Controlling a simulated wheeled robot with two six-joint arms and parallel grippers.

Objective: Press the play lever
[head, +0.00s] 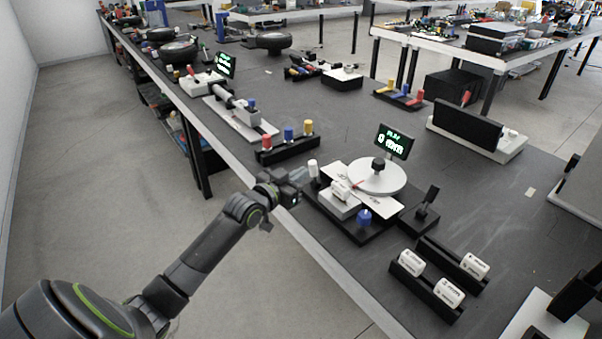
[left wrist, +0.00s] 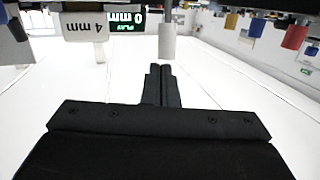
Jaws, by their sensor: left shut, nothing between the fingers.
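The gauge device on the bench has a round white disc (head: 377,177) with a black knob and a small display (head: 394,141) with green text. A white-capped upright lever (head: 313,167) stands at its left edge, and a blue knob (head: 364,217) at its front. My left gripper (head: 297,173) is shut and empty, just left of the white-capped lever. In the left wrist view, the shut fingers (left wrist: 160,82) point toward the white cylinder (left wrist: 167,42); I cannot tell whether they touch. The display (left wrist: 126,20) appears upside down there. My right gripper is out of view.
A black rack with red, blue and yellow pegs (head: 287,149) stands behind my left gripper. Black holders with white blocks (head: 426,290) lie at front right. The floor (head: 120,180) beside the bench is clear.

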